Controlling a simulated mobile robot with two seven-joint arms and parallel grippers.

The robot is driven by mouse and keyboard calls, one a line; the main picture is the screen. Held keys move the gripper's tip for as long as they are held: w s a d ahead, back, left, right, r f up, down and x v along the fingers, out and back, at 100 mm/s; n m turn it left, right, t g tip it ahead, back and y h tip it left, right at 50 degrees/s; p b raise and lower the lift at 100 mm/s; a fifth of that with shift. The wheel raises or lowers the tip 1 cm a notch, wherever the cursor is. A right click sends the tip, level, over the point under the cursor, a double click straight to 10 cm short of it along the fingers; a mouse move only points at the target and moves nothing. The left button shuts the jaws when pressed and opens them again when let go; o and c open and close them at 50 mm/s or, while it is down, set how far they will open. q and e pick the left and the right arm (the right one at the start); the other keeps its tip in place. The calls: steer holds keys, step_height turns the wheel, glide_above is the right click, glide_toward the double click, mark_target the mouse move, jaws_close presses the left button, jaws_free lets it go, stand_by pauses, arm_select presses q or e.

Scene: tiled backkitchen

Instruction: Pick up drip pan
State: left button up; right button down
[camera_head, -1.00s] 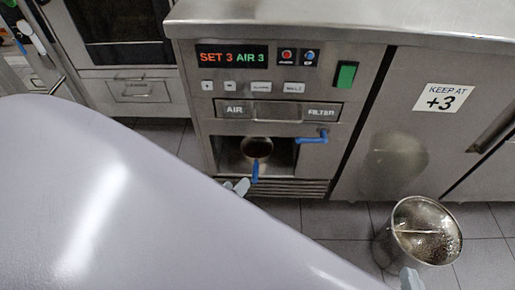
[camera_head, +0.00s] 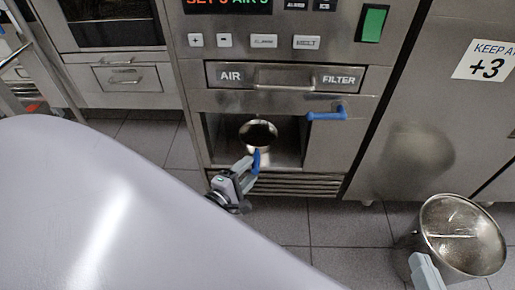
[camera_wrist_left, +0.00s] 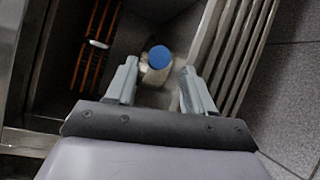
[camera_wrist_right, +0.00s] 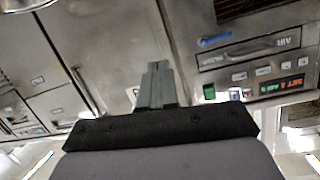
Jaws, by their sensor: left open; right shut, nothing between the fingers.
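The drip pan (camera_head: 258,133) is a round metal cup in the open recess below the AIR and FILTER drawer. Its blue handle (camera_head: 256,160) points out toward me. My left gripper (camera_head: 248,172) is open just in front of the recess, close to the handle. In the left wrist view the round blue handle end (camera_wrist_left: 160,57) shows between the two open fingers (camera_wrist_left: 158,85), with a gap on each side. My right gripper (camera_head: 425,268) is shut and empty, left of a metal bucket; its closed fingers also show in the right wrist view (camera_wrist_right: 157,75).
The metal bucket (camera_head: 420,246) stands on the tiled floor at lower right. A blue lever (camera_head: 327,115) sticks out right of the recess. Slatted vents (camera_head: 298,186) lie below it. A steel door marked +3 (camera_head: 440,95) is at right.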

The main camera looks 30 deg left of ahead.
mark_target(256, 158)
arm_select(q)
steer(key=w+b, duration=0.1)
steer(key=w, duration=0.4)
steer(key=shift+w+a+f+b, duration=0.1)
steer(key=shift+w+f+b, duration=0.05)
steer(key=shift+b, duration=0.25)
arm_select(e)
steer(key=shift+s+d+n+t, duration=0.3)
steer(key=shift+d+t, duration=0.1)
steer(key=shift+d, duration=0.2)
arm_select(q)
jaws_close()
steer(key=shift+r, duration=0.2)
arm_select(e)
steer(key=shift+r, duration=0.1)
